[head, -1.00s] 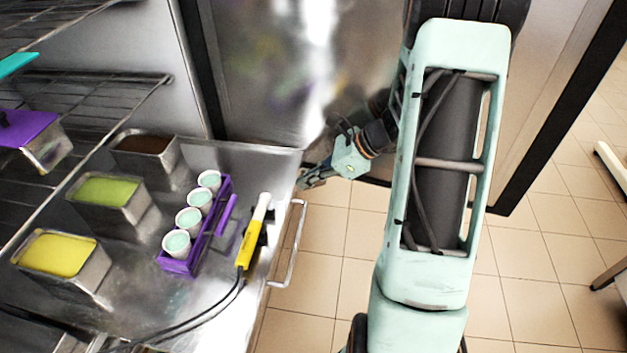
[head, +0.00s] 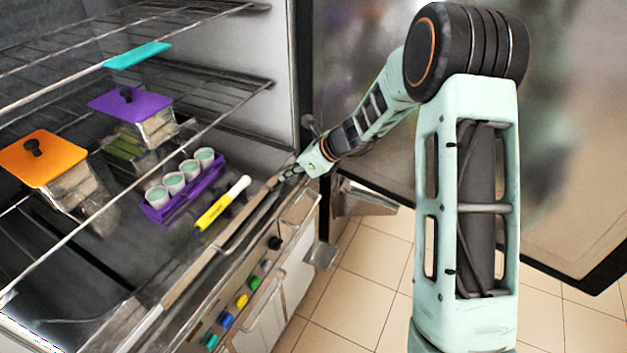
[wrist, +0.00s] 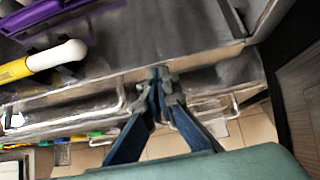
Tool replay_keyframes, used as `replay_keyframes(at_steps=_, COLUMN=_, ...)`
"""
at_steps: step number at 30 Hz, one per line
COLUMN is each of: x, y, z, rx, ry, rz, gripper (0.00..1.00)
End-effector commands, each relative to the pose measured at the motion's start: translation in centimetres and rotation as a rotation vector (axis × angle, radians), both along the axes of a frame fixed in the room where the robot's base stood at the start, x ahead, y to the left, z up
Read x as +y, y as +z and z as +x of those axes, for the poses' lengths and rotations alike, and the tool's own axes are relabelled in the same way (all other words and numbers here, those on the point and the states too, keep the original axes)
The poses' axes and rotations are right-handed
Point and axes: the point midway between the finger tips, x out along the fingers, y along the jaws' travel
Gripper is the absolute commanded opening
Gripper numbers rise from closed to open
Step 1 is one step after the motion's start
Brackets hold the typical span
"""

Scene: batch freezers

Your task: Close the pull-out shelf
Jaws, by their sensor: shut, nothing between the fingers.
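The pull-out shelf (head: 140,255) is a metal tray inside the freezer, and most of it lies under the wire racks. It bears a purple rack (head: 190,195) of white cups and a yellow probe with a white end (head: 222,203). The probe also shows at the left of the wrist view (wrist: 45,60). My gripper (head: 290,170) is shut and empty at the far end of the shelf's front edge. In the wrist view my fingertips (wrist: 160,76) are against or very close to that edge; I cannot tell if they touch.
The open freezer door (head: 570,160) stands at right. Below the shelf, a front with coloured pieces (head: 241,301) sticks out. Tiled floor (head: 375,270) is clear in front.

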Motion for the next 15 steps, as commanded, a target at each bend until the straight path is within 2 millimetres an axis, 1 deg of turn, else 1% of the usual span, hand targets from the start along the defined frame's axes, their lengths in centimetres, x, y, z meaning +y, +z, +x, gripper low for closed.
replay_keyframes(at_steps=1, x=1.3, y=0.2, z=0.6, rx=-0.001, ry=0.004, rz=0.001, gripper=0.00)
replay_keyframes(at_steps=6, x=4.3, y=0.2, z=2.4, rx=0.001, ry=0.002, rz=0.000, gripper=0.00)
replay_keyframes(at_steps=9, x=5.7, y=0.2, z=3.2, rx=0.001, ry=0.002, rz=0.000, gripper=0.00)
replay_keyframes(at_steps=15, x=7.3, y=0.1, z=4.2, rx=0.000, ry=0.000, rz=0.000, gripper=0.00)
